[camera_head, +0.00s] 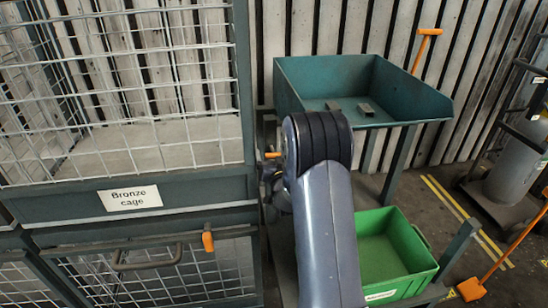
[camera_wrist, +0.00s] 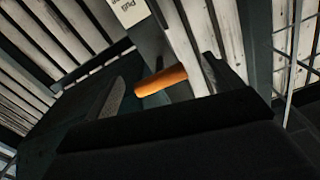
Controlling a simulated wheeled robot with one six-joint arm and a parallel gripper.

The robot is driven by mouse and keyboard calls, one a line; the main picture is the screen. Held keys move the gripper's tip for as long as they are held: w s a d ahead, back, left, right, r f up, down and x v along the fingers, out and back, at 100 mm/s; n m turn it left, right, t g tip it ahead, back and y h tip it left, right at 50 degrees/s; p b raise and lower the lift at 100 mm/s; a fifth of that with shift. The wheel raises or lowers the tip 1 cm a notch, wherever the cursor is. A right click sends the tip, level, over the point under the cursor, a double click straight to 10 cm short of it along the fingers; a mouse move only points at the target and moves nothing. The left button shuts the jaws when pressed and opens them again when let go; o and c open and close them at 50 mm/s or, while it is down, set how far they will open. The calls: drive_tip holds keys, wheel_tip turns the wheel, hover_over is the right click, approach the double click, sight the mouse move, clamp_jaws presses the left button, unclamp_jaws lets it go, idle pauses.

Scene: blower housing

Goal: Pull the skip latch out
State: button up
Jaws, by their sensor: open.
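The skip latch has an orange cylindrical grip (camera_wrist: 160,80), seen in the wrist view between the two fingers of my gripper (camera_wrist: 165,72). The fingers are apart, one on each side of the grip, and no contact with it can be made out. In the head view a small orange end (camera_head: 273,155) shows just left of my arm, probably the same grip. My arm hides most of the gripper there. The teal skip (camera_head: 420,97) stands behind my arm, with two small dark blocks on its floor.
A mesh cage labelled "Bronze cage" (camera_head: 130,197) stands close on the left, with an orange-tipped latch (camera_head: 208,241) below. A green bin (camera_head: 385,250) sits under the skip. Orange-handled tools and a gas cylinder (camera_head: 515,165) are at the right. A white label (camera_wrist: 130,12) is above the grip.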

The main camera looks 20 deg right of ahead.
drive_tip(key=shift+w, duration=0.1)
drive_tip(key=shift+c, duration=0.4)
drive_tip(key=c, duration=1.3)
drive_tip(key=shift+s+a+b, duration=0.15)
drive_tip(key=shift+s+b, duration=0.35)
drive_tip(key=shift+s, duration=0.25)
drive_tip(key=shift+s+a+b, duration=0.1)
drive_tip(key=shift+s+b, duration=0.35)
drive_tip(key=shift+s, duration=0.4)
drive_tip(key=o, duration=1.4)
drive_tip(key=shift+s, duration=0.1)
drive_tip(key=shift+s, duration=0.1)
